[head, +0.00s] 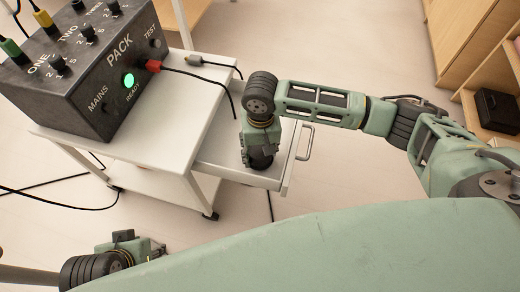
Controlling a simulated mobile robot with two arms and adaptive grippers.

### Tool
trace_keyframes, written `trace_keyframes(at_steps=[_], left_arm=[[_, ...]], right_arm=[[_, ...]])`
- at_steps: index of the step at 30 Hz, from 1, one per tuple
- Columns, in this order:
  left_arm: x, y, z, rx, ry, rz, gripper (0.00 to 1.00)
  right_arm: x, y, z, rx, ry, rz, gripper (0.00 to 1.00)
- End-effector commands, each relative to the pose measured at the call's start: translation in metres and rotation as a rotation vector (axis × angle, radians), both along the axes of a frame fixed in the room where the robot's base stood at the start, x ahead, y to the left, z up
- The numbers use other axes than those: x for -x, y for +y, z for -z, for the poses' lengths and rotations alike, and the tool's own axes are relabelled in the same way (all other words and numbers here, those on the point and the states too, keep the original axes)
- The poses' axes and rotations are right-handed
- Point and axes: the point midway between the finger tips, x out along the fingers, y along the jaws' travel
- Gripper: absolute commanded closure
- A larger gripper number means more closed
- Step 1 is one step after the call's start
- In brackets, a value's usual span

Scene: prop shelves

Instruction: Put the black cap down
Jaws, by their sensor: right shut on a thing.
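My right gripper (259,152) reaches down over the open drawer (218,150) of the white cart. It is shut on a dark, rounded thing, which looks like the black cap (261,161), at its lower end. The cap is low, at the drawer's inside; I cannot tell whether it touches the drawer floor. The gripper's fingers are mostly hidden by the wrist and the cap. My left gripper (138,247) is at the lower left, away from the cart, and its fingers do not show clearly.
A dark power box (125,85) with switches, a lit green button and red, green and yellow plugs stands on the cart top (180,125). A loose black-cabled plug (195,61) lies behind it. The drawer handle (305,141) sticks out to the right. Wooden shelves (480,60) stand at the right.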

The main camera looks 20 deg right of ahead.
Motion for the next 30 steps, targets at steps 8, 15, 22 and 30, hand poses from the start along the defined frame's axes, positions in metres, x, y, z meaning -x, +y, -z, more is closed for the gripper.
trace_keyframes(at_steps=[8,15,22,30], left_arm=[[0.0,0.0,-0.002,0.0,-0.001,0.0,0.6],[0.0,0.0,-0.002,0.0,-0.001,0.0,0.6],[0.0,0.0,-0.001,0.0,0.0,0.0,0.6],[-0.002,0.0,-0.024,0.001,-0.005,0.0,0.6]], right_arm=[[0.0,0.0,0.002,0.0,0.001,0.0,0.35],[0.0,0.0,0.002,0.0,0.0,0.001,0.3],[0.0,0.0,-0.004,0.0,-0.001,0.0,0.3],[0.0,0.0,-0.059,-0.003,-0.002,0.0,0.3]])
